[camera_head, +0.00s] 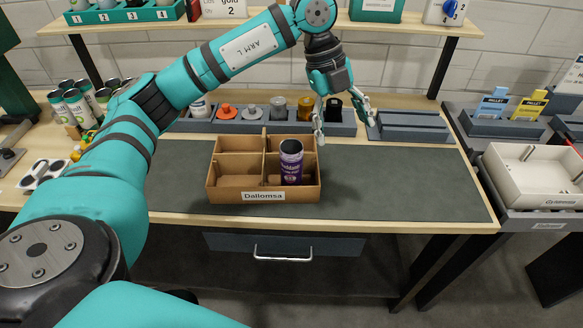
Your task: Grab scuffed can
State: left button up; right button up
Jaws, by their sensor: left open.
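A purple can (291,165) with a dark top and pale lettering stands upright in the front right compartment of a divided cardboard box (228,195) labelled "Dallomsa". Whether it is scuffed is too small to tell. The other compartments that I can see into look empty. My left gripper (345,131) is open and empty. It hangs up and to the right of the can, near the box's back right corner, apart from the can. My right gripper is not in view.
The grey mat (400,185) is clear right of the box. Behind stands a grey rack (180,126) with several coloured pieces. Several cans (78,105) stand at left, partly behind my left arm. A white tray (535,172) is at right. A shelf (420,28) runs above.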

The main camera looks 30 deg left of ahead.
pick_arm(q)
jog(key=s+a+r+n+y, duration=0.1)
jog(key=a+r+n+y, duration=0.25)
jog(key=a, duration=0.75)
jog(key=p, duration=0.2)
send_near(291, 146)
jog(key=shift+y, duration=0.25)
jog(key=f, duration=0.3)
jog(key=d+f, duration=0.1)
jog(key=f, duration=0.1)
jog(key=shift+f, duration=0.8)
jog(key=f, duration=0.1)
jog(key=f+p, duration=0.2)
jog(key=f, duration=0.1)
jog(key=shift+w+a+f, duration=0.1)
jog(key=shift+w+a, duration=0.05)
jog(key=shift+a, duration=0.15)
jog(key=shift+f, duration=0.6)
jog(key=c, duration=0.8)
